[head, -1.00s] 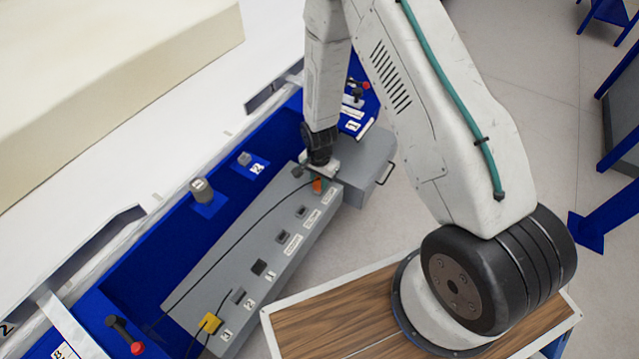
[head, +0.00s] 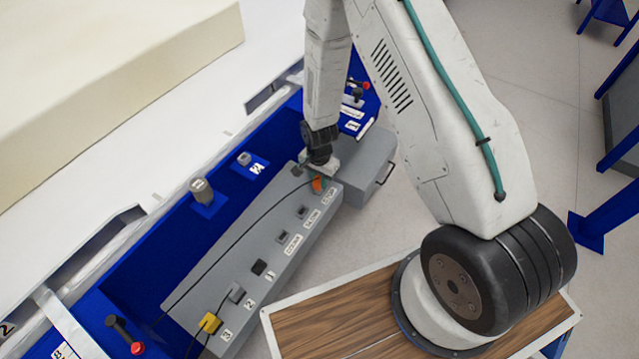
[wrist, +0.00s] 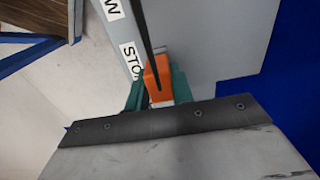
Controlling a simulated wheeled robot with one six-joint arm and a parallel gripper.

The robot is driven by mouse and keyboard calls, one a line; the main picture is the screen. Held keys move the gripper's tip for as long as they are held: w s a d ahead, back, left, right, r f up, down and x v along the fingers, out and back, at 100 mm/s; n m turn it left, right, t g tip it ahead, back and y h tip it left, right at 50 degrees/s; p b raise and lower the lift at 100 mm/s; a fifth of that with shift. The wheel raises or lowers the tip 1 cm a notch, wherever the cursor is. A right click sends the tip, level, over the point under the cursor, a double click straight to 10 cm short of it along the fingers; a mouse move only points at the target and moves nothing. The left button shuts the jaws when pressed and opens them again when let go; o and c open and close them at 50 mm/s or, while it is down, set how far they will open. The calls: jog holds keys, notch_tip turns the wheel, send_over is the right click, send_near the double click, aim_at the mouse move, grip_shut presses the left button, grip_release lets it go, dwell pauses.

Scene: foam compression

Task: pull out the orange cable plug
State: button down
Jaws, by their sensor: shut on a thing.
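The orange cable plug (head: 317,184) is at the far end of the grey socket panel (head: 255,240), and a black cable runs from it. My gripper (head: 320,178) is at the plug. In the wrist view the orange plug (wrist: 156,80) sits between the two green fingers of my gripper (wrist: 157,92), which are shut on it. The plug is beside a label that reads like "STO", partly cut off. I cannot tell whether the plug is still seated in its socket, as its lower end is hidden.
A yellow plug (head: 210,323) sits near slot 3 at the panel's near end. Several dark sockets line the panel. A grey box with a handle (head: 365,165) stands past the far end. A blue frame (head: 150,265) runs along the left, and a wooden-topped base (head: 330,315) is in front.

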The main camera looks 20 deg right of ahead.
aim_at(319, 178)
jog(key=shift+r, duration=0.85)
dwell(0.3)
jog(key=shift+r, duration=2.45)
